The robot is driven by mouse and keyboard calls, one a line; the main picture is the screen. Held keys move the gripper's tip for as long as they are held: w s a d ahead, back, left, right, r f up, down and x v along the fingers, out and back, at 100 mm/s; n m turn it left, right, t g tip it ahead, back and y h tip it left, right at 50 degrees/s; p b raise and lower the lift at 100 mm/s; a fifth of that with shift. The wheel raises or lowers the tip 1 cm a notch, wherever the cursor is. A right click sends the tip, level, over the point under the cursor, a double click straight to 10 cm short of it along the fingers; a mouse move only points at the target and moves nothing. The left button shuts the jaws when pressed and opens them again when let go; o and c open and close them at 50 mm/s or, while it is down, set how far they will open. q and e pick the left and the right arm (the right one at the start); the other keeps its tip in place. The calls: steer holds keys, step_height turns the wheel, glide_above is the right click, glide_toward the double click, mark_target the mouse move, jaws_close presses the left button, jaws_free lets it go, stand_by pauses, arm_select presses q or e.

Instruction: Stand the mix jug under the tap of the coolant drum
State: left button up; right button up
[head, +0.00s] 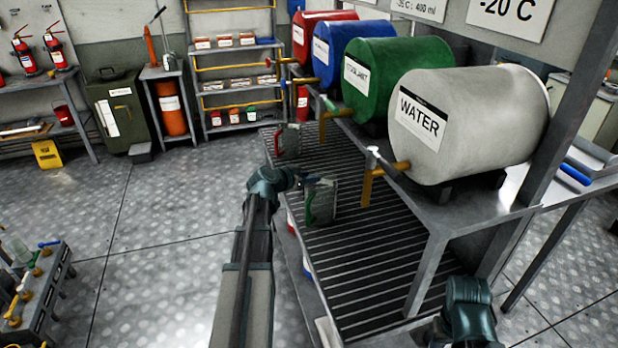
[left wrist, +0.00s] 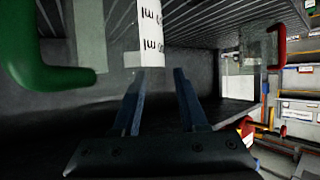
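The green coolant drum (head: 385,75) lies on the rack, its brass tap (head: 323,127) over the slatted grille. A clear jug with a green handle (head: 310,205) stands on the grille, nearer than that tap and left of the water drum's tap. A jug with a red handle (head: 288,140) stands farther back. No label tells me which is the mix jug. My left gripper (head: 299,180) is beside the green-handled jug. In the left wrist view its fingers (left wrist: 157,75) are apart, with the jug's marked strip (left wrist: 150,35) just ahead. My right gripper is outside the picture; only its arm shows.
The grey water drum (head: 470,120) and its brass tap (head: 375,180) overhang the near grille (head: 370,260). Blue (head: 335,50) and red (head: 310,32) drums lie beyond the green one. The near grille is clear. A small bench (head: 40,290) stands at the lower left.

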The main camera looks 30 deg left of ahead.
arm_select(q)
steer(key=p+v, duration=0.5)
steer(key=v, duration=0.7)
steer(key=shift+r+p, duration=0.2)
steer(key=shift+p, duration=0.1)
